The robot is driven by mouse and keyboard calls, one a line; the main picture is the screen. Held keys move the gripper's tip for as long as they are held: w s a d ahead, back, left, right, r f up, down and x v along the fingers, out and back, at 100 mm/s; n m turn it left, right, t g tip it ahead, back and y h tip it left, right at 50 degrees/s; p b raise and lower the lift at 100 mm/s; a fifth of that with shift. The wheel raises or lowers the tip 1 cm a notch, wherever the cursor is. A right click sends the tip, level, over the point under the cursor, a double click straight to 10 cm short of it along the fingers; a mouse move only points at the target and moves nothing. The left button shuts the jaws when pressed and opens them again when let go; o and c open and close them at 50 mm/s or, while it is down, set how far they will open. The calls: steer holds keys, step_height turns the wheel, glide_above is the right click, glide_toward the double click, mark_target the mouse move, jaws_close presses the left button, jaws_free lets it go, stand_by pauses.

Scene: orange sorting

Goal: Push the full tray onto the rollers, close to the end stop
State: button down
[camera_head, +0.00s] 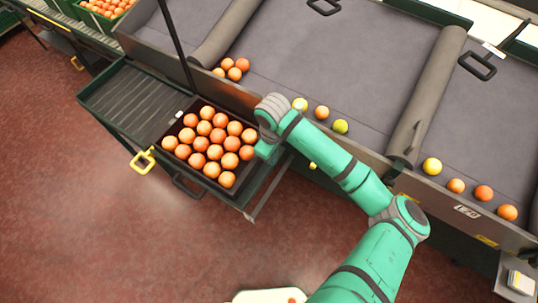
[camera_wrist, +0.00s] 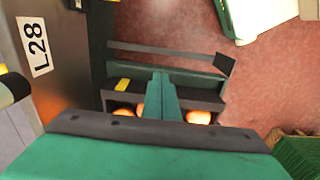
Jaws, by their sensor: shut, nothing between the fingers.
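The dark tray (camera_head: 199,181), full of oranges (camera_head: 213,143), sits on a low stand below the sorting bench, just right of the grey rollers (camera_head: 127,104). The rollers look empty, and a raised green edge (camera_head: 98,82), apparently the end stop, is at their far left. My gripper (camera_head: 266,150) is low at the tray's right side; its tips are hard to make out there, and I cannot tell whether they touch it. In the wrist view my shut, empty gripper (camera_wrist: 161,92) points down in front of the tray, with a few oranges (camera_wrist: 198,117) showing around it.
The sloped bench (camera_head: 300,50) runs behind the stand, with loose oranges and yellow fruit along its lower edge. A dark upright pole (camera_head: 176,45) rises behind the tray. A yellow handle (camera_head: 143,160) sticks out in front. Red floor (camera_head: 90,210) is clear at front left.

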steer(key=f, duration=0.2)
steer(key=a+f, duration=0.1)
steer(key=f, duration=0.1)
steer(key=w+f, duration=0.1)
steer(key=f, duration=0.2)
steer(key=shift+w+a, duration=0.1)
steer(key=shift+a, duration=0.25)
steer(key=shift+w+a, duration=0.6)
steer(key=shift+a, duration=0.2)
